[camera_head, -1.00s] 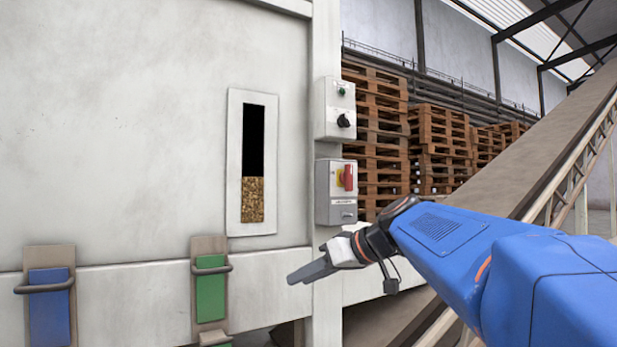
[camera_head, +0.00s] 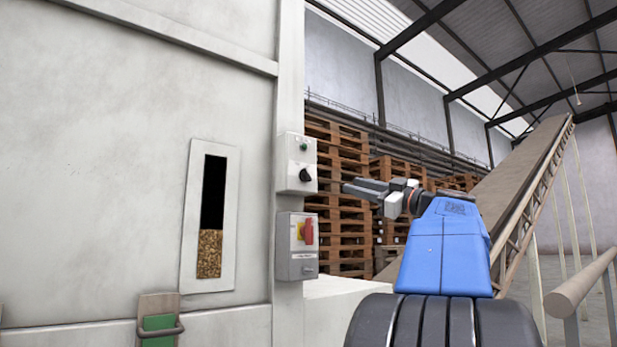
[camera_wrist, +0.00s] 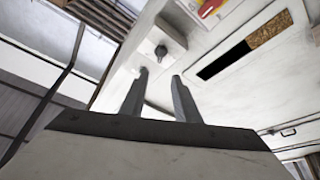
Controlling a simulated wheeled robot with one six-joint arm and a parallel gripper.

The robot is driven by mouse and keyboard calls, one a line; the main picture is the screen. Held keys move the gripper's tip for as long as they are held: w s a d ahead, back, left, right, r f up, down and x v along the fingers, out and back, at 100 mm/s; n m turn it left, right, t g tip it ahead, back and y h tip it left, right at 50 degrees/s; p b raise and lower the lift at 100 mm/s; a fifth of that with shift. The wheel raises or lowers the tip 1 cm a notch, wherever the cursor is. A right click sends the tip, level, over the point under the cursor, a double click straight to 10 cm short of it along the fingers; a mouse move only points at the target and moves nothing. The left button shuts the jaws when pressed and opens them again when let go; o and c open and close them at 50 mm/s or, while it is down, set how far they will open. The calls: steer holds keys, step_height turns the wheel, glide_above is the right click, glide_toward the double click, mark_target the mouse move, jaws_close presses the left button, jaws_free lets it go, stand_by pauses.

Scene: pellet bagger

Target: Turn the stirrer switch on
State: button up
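The upper control box (camera_head: 296,163) is a pale box on the machine's post, with a small green lamp or button (camera_head: 304,147) above a black rotary knob (camera_head: 305,175). I cannot read any label on it. The knob also shows in the wrist view (camera_wrist: 161,51), beyond my fingertips. My gripper (camera_head: 348,188) is to the right of the box, at about the knob's height, and points left toward it. In the wrist view my gripper (camera_wrist: 160,75) has its two fingers apart with nothing between them. The fingers do not touch the knob.
Below is a grey box with a red handle on a yellow plate (camera_head: 307,231). Left of it, a window (camera_head: 209,215) shows pellets in its lower part. Stacked pallets (camera_head: 338,195) and an inclined conveyor (camera_head: 525,165) stand behind and right of my arm.

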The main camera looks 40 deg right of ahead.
mark_target(308, 174)
steer(key=x, duration=1.7)
steer(key=shift+w, duration=0.15)
jaws_close()
